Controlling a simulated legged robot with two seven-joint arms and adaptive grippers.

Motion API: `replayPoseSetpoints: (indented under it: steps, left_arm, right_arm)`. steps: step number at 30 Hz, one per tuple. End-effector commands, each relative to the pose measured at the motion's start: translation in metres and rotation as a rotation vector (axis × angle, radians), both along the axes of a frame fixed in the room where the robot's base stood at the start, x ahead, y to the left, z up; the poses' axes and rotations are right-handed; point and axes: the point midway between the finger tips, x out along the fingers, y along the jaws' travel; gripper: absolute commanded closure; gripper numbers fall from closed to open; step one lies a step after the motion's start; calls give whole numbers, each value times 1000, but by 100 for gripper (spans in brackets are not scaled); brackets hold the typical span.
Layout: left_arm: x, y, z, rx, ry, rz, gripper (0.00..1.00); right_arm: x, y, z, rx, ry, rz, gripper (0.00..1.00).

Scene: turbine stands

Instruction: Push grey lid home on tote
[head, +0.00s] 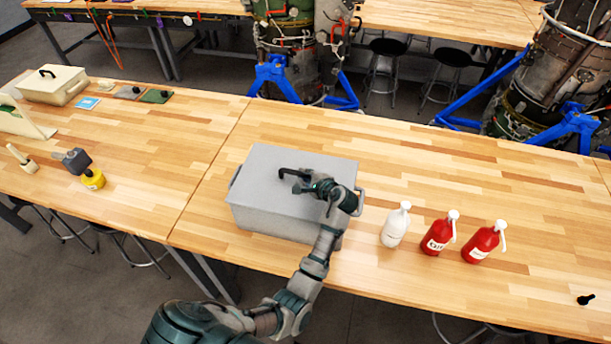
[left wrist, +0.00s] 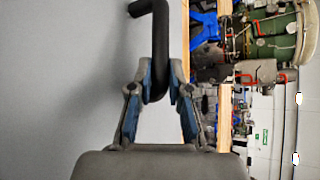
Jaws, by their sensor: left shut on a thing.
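The grey lid (head: 262,162) lies over the top of the grey tote (head: 262,220) on the wooden bench. Lid and tote are close in colour, and I cannot tell whether any gap shows between them. The lid's black handle (head: 288,172) stands near its middle. My left gripper (head: 302,186) reaches over the lid from the right and is shut on the handle. In the left wrist view the bent black handle (left wrist: 160,40) sits between the two fingers of the left gripper (left wrist: 160,88). My forearm hides the tote's right front corner. My right gripper is not seen.
A white bottle (head: 395,225) and two red bottles (head: 440,233) (head: 480,244) stand right of the tote. A cream box (head: 52,88) and a yellow item (head: 93,180) are on the left bench. The bench (head: 400,160) behind the bottles is clear.

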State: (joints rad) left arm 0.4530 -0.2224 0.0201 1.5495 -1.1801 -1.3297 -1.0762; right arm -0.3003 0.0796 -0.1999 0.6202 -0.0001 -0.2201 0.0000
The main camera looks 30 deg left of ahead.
Motion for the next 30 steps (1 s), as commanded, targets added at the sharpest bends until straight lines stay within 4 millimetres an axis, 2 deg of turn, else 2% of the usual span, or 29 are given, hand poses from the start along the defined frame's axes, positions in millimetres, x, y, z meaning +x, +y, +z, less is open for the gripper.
replayPoseSetpoints:
  steps: [1,4,15,16,17,30]
  left_arm:
    - [-4,-2,-15,-18,28,3,77]
    - [-4,-2,-14,-17,27,3,53]
    - [-3,-2,-10,-11,18,1,53]
    - [-3,-2,-10,-12,19,1,45]
    - [-3,-1,-10,-12,19,2,44]
    - [-5,-6,-5,-10,14,1,44]
  right_arm:
    - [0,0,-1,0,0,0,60]
    - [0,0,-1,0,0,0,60]
    - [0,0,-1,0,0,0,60]
    - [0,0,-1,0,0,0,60]
    - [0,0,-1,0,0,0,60]
    - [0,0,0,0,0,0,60]
